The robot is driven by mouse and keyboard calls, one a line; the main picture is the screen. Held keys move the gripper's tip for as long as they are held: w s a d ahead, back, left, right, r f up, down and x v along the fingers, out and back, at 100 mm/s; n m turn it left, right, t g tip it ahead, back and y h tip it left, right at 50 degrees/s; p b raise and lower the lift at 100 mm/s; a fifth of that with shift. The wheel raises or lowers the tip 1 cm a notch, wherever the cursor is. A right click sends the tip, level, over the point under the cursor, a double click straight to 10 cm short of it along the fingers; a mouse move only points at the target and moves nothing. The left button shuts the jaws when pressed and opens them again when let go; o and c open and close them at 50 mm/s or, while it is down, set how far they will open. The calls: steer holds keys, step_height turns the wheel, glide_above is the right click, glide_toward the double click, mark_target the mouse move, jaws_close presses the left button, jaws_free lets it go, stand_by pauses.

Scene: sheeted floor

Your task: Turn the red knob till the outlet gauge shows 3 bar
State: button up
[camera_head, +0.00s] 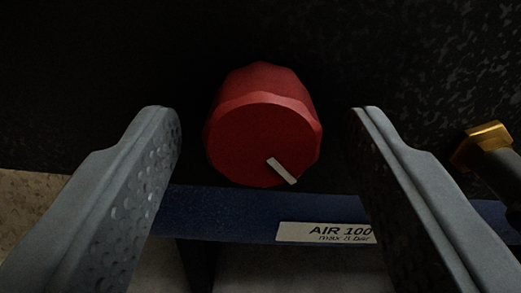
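The red knob (262,138) is in the middle of the camera_head view, with faceted sides and a round face towards me. A white pointer mark on its face points to the lower right. My gripper (265,112) is open, with one grey finger on each side of the knob. A dark gap shows between the knob and each finger, so neither finger touches it. No outlet gauge is in view, so its reading cannot be seen.
A blue bar (222,229) runs below the knob and bears a label (326,233) reading "AIR 100" and "max 8 bar", the small line being hard to read. A brass fitting (482,146) with a dark part sticks out at the right, beyond the right finger. A dark speckled surface lies behind.

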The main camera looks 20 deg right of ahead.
steer(key=shift+s, duration=0.1)
steer(key=v, duration=1.7)
steer(key=shift+a, duration=0.1)
steer(key=w+d+r+y, duration=0.2)
steer(key=d+r+y, duration=0.25)
steer(key=r, duration=0.95)
steer(key=w+d+r+y, duration=0.25)
steer(key=d+r, duration=0.35)
steer(key=r, duration=0.8)
steer(key=s+d+r+n+y, duration=0.1)
steer(key=s+d+r, duration=0.3)
steer(key=s+r, duration=0.15)
steer(key=s+d+r+n, duration=0.1)
steer(key=s+d+r, duration=0.35)
steer(key=r, duration=0.25)
steer(key=s+d+r+h, duration=0.1)
steer(key=s+d+r, duration=0.2)
steer(key=s, duration=0.3)
steer(key=s+d+r, duration=0.3)
steer(key=s+d, duration=0.1)
steer(key=s, duration=0.3)
steer(key=shift+d+n+h, duration=0.35)
steer(key=shift+n+h, duration=0.05)
